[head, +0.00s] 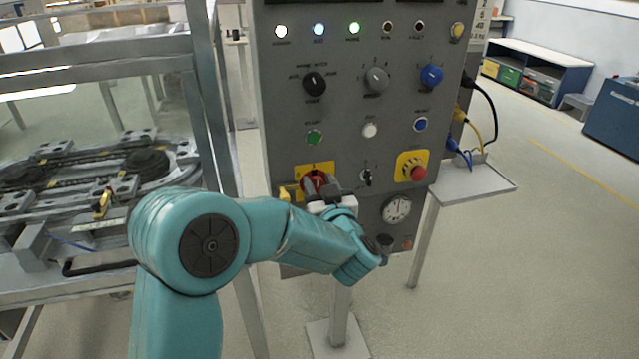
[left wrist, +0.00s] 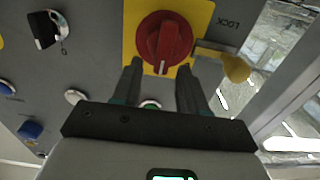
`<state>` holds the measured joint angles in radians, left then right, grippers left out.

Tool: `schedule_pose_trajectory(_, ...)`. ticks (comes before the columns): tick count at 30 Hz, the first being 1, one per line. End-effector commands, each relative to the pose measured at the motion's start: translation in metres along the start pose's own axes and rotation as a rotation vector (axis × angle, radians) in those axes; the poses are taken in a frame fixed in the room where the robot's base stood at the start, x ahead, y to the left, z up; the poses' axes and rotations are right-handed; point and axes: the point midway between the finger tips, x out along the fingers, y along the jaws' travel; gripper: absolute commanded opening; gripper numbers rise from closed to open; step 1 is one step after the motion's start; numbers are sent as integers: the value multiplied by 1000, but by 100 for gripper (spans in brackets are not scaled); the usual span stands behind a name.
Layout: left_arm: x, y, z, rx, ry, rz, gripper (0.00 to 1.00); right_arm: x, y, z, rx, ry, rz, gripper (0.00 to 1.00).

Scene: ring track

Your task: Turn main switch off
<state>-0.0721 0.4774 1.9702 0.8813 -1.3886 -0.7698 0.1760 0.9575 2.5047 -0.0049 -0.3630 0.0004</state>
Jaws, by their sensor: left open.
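The main switch is a red rotary knob (head: 318,178) on a yellow plate (head: 325,167), low on the left of the grey control panel. In the left wrist view the red knob (left wrist: 164,38) shows large, with a pale line on its grip bar. My left gripper (head: 318,192) is at the switch and partly hides it in the head view. In the left wrist view my left gripper (left wrist: 160,66) is open, its fingertips spread at the near edge of the knob. I cannot tell whether they touch it. My right gripper is not in view.
A yellow-ended lock tab (left wrist: 235,67) sticks out beside the switch. A red emergency button (head: 418,173) is to the right, with a small black key switch (head: 366,177) between. A metal frame with the track (head: 90,170) stands left. Open floor lies right.

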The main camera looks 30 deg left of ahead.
Motion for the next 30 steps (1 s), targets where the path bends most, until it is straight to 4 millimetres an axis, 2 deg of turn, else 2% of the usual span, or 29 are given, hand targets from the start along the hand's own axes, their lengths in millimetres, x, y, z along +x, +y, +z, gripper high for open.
schedule_pose_trajectory(8, 3, 0, 0, 0, 0, 0, 43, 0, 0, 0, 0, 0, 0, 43)
schedule_pose_trajectory(9, 3, 0, 0, 0, 0, 0, 39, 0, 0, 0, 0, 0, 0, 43)
schedule_pose_trajectory(11, 3, 0, 0, 0, 0, 0, 20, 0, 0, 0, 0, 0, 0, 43)
schedule_pose_trajectory(12, 3, 0, 0, 0, 0, 0, 7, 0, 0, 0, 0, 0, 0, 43)
schedule_pose_trajectory(13, 3, 0, 0, 0, 0, 0, 0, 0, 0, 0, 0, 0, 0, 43)
schedule_pose_trajectory(23, 2, -1, 2, -23, -1, 0, 0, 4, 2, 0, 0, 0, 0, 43)
schedule_pose_trajectory(30, 3, -4, 5, -143, 0, -1, 0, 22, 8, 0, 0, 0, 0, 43)
